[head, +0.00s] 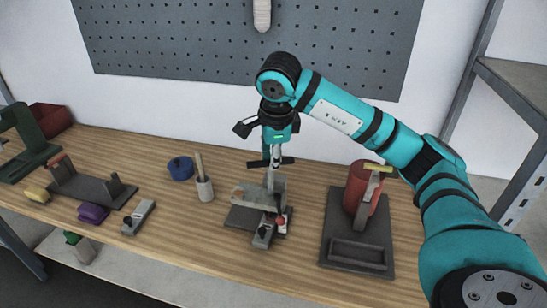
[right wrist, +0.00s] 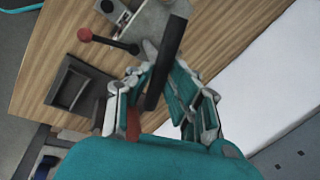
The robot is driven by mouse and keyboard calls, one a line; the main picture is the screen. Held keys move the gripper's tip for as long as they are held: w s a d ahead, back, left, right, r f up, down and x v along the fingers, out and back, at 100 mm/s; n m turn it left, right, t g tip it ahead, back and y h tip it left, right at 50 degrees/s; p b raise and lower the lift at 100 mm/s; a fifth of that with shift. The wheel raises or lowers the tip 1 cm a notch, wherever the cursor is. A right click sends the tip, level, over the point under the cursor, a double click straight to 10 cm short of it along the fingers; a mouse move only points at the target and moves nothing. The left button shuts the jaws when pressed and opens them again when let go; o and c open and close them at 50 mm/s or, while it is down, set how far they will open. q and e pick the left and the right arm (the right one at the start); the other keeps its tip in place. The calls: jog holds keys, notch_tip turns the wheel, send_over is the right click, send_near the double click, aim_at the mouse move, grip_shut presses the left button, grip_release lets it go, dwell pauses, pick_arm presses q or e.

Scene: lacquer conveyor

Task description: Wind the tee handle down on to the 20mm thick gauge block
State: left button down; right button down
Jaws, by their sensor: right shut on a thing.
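The tee handle (head: 270,162) is a black crossbar on top of a grey clamp fixture (head: 276,190), which stands on a dark base plate. In the right wrist view the bar (right wrist: 166,62) runs at a slant across the picture. My right gripper (head: 274,150) points down from above and is shut on the tee handle; its fingers also show around the bar in the right wrist view (right wrist: 160,82). I cannot tell which piece is the 20mm gauge block. My left gripper is not in view.
A red cylinder (head: 356,190) stands on a dark plate at the right. A wooden-handled tool in a cup (head: 205,190), a blue round pot (head: 180,168) and a knobbed grey block (head: 138,217) are at the left. Bare wood lies between the fixture and the red cylinder.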

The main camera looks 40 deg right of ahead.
jog(key=m, duration=0.3)
jog(key=shift+a+r+h, duration=0.1)
jog(key=shift+a+h, duration=0.05)
jog(key=shift+h, duration=0.15)
jog(key=m+g+p, duration=0.1)
jog(key=m, duration=0.1)
jog(key=shift+r+m+h, duration=0.15)
jog(key=shift+m+h, duration=0.15)
jog(key=m+p, duration=0.1)
jog(key=m, duration=0.1)
jog(key=m+g+p, duration=0.1)
jog(key=m+p, duration=0.1)
jog(key=shift+w+a+m, duration=0.1)
jog(key=shift+a+m, duration=0.1)
jog(key=shift+m, duration=0.1)
jog(key=m+g+p, duration=0.1)
jog(key=m+p, duration=0.1)
jog(key=m, duration=0.2)
jog(key=shift+w+a+m+h, duration=0.1)
jog(key=shift+m+h, duration=0.2)
jog(key=m+g+p, duration=0.1)
jog(key=m+p, duration=0.1)
jog(key=m, duration=0.3)
jog(key=shift+w, duration=0.15)
jog(key=m+g+y+p, duration=0.1)
jog(key=m, duration=0.4)
jog(key=shift+w, duration=0.2)
jog(key=shift+m+y, duration=0.3)
jog(key=shift+m, duration=0.1)
